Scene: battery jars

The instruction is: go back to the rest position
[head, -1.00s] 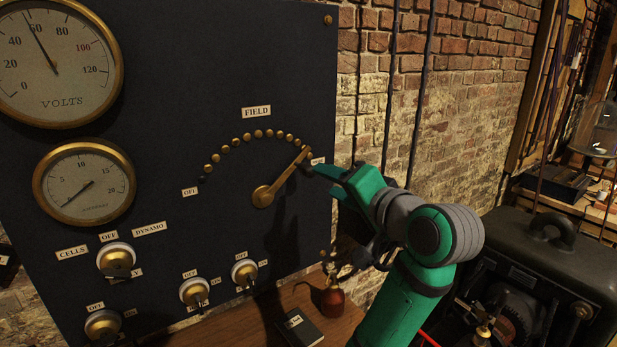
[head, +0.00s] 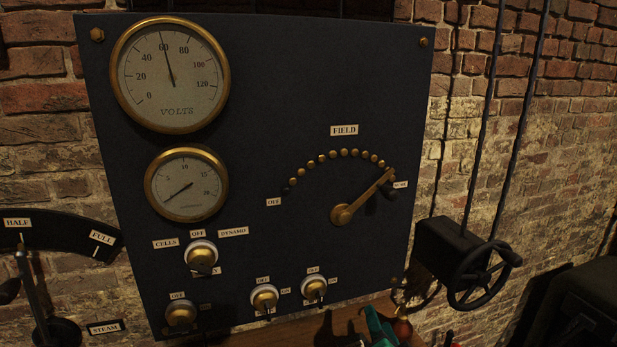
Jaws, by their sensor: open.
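My gripper (head: 379,326) shows only as a green piece at the bottom edge of the head view, in front of the wooden ledge. It is open, and most of it and my arm are out of frame. It is well below the brass field lever (head: 362,197) and apart from it. The lever points up and right to the last stud of its arc, by the label at the right end.
The dark panel (head: 285,75) carries a volt gauge (head: 170,100) near 60, a smaller gauge (head: 187,200) and several knobs. A black handwheel (head: 480,275) juts out at the right. A steam lever (head: 35,300) stands at the left.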

